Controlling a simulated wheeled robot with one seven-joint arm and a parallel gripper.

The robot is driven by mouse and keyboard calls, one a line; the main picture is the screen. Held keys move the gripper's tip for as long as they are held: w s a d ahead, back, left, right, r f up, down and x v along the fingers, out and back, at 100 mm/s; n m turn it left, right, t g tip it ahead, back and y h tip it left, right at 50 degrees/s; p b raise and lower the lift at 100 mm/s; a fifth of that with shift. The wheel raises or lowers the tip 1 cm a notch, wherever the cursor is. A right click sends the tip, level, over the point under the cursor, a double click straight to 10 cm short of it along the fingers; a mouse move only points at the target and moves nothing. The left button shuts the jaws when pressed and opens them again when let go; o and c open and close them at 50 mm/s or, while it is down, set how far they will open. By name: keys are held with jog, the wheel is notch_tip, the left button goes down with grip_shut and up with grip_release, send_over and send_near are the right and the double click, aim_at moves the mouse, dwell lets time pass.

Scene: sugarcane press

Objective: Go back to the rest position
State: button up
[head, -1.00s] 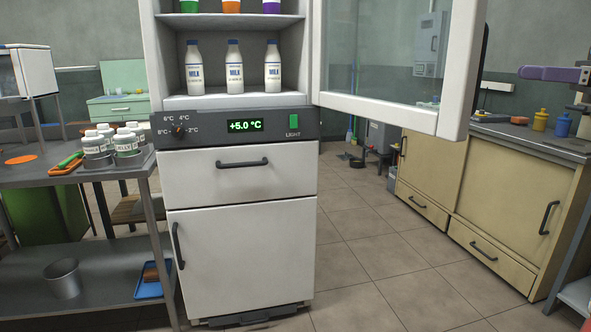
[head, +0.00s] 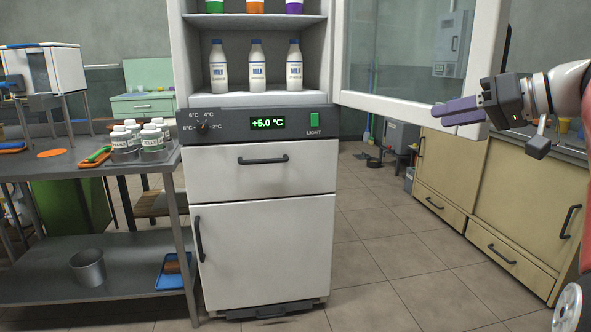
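My gripper (head: 458,112) is at the right side of the head view, pointing left, in front of the open glass door (head: 415,55) of the white fridge (head: 262,168). Its purple fingers appear close together, but whether they are fully shut cannot be told from this side. Nothing shows held in it. Part of my arm reaches in from the right edge. Three milk bottles (head: 256,67) stand upright on the fridge's lower open shelf, apart from my gripper.
Beige cabinets (head: 520,205) stand at the right behind my arm. The open door juts out at upper right. The tiled floor (head: 385,275) between is clear.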

jog(key=s+a+f+m+g+h, duration=0.1)
jog(key=s+a+f+m+h, duration=0.15)
jog(key=a+f, duration=0.4)
jog(key=s+a+f+m+g+h, duration=0.1)
jog(key=s+a+f+g+h, duration=0.1)
jog(key=s+a+f, duration=0.45)
jog(key=s+f+h, duration=0.3)
jog(key=s+f, duration=0.4)
jog(key=f, duration=0.3)
jog(key=s+d+f+h, duration=0.1)
jog(key=s+f+h, duration=0.2)
jog(key=s+f, duration=0.4)
notch_tip(320, 180, down, 4)
jog(key=shift+d+f+g, duration=0.1)
jog(key=shift+d+g, duration=0.1)
jog(key=shift+g, duration=0.2)
jog(key=shift+a+m, duration=0.1)
jog(key=shift+m, duration=0.15)
